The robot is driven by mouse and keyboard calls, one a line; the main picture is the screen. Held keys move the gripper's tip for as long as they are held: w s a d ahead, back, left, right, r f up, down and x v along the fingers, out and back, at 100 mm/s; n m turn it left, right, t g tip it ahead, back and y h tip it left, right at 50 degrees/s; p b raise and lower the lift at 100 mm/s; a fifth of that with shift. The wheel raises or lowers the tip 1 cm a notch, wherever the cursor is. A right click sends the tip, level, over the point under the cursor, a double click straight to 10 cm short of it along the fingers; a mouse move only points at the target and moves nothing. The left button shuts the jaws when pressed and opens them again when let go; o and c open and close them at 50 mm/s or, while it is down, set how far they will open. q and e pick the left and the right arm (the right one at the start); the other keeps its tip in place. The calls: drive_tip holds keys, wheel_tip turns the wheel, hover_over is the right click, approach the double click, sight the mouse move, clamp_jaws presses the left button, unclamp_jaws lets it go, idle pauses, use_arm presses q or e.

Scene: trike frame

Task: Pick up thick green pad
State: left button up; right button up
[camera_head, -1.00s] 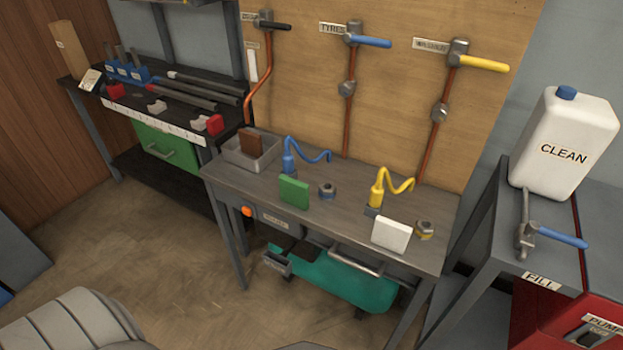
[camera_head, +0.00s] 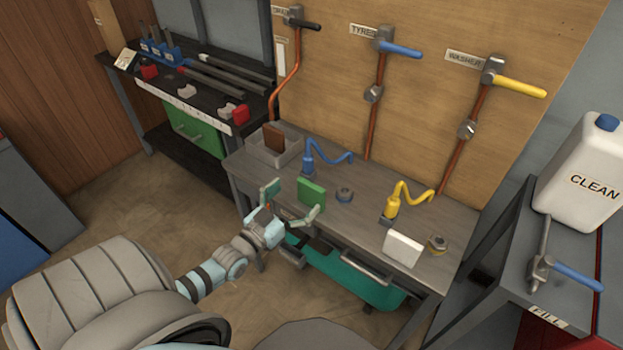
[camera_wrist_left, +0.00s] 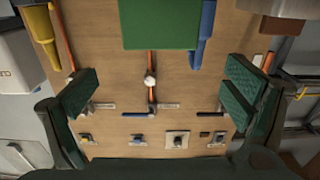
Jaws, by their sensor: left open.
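The thick green pad (camera_head: 311,193) stands upright on the front edge of the grey workbench in the head view. My left gripper (camera_head: 293,203) is open in front of the bench, its two fingers spread to either side of the pad's near face. In the left wrist view the pad (camera_wrist_left: 160,24) shows at the top centre, and the open fingers (camera_wrist_left: 163,92) lie left and right below it. I cannot tell whether a finger touches the pad. My right gripper is not in view.
A teal tank (camera_head: 350,278) sits below.

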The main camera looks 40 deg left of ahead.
sight(309, 187)
use_arm(q)
drive_tip(key=w+b, duration=0.2)
drive_tip(key=w, duration=0.1)
drive_tip(key=w+f+b, duration=0.1)
drive_tip(key=w+b, duration=0.1)
drive_tip(key=w, duration=0.1)
drive_tip(key=shift+w+f, duration=0.2)
drive_tip(key=shift+w+a+r, duration=0.1)
drive_tip(key=shift+w, duration=0.15)
drive_tip(key=shift+c, duration=0.6)
drive_tip(key=shift+s+r, duration=0.1)
drive_tip(key=shift+s, duration=0.05)
drive_tip(key=c, duration=0.9)
